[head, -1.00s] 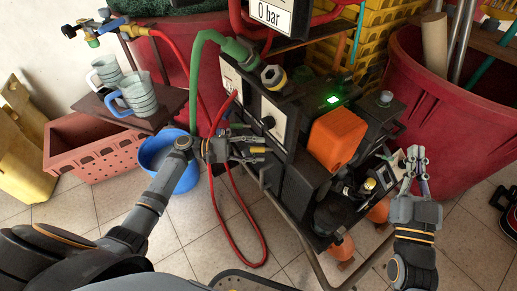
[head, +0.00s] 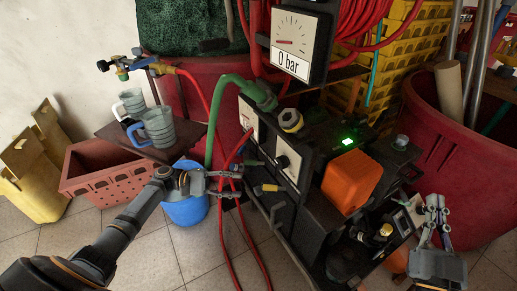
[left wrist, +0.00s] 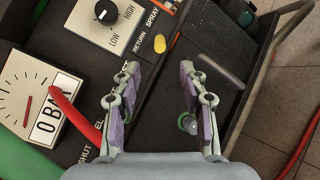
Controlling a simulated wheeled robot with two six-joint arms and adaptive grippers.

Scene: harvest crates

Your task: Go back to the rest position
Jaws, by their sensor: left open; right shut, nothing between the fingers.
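My left gripper (head: 232,184) is open and empty in front of the dark machine's (head: 305,215) front panel, by the red hose. In the left wrist view its two fingers (left wrist: 160,98) stand apart, with the panel's dial, knob and a yellow button (left wrist: 160,43) beyond them. My right gripper (head: 432,207) is at the lower right, beside the machine, its fingers pointing up and close together. I see nothing held in it.
An orange box (head: 351,181) sits on the machine. A green hose (head: 212,115) and a red hose (head: 222,205) hang at its front. A blue bucket (head: 186,210), a red crate (head: 100,185) and mugs (head: 158,128) on a shelf are left. A red tub (head: 455,150) stands right.

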